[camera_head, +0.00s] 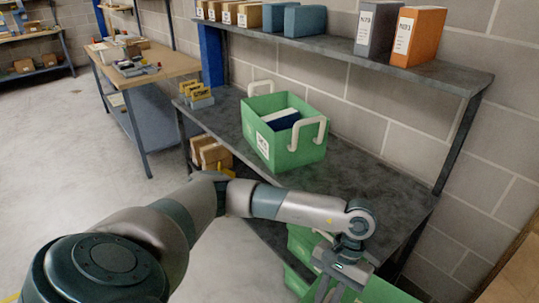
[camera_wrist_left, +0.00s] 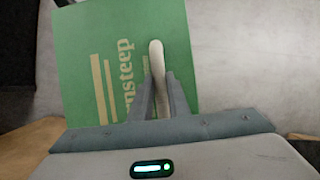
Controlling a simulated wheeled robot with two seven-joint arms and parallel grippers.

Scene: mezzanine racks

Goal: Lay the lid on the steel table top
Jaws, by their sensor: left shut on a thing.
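The lid is a green flat panel with pale lettering and a cream handle; it fills the upper left of the left wrist view (camera_wrist_left: 75,60). My left gripper (camera_wrist_left: 162,92) is shut on the lid's handle, with the two fingers on either side of it. In the head view this gripper (camera_head: 328,288) is at the bottom, in front of the table's near edge, and part of the green lid (camera_head: 385,292) shows beside it, cut off by the frame. The steel table top (camera_head: 355,180) is dark grey. My right gripper is not in view.
An open green crate (camera_head: 262,148) with cream handles stands on the table top, holding blue and white things. Yellow-labelled items (camera_head: 196,94) sit at the far left end. The right part of the top is clear. A shelf (camera_head: 350,50) with boxes and binders hangs above.

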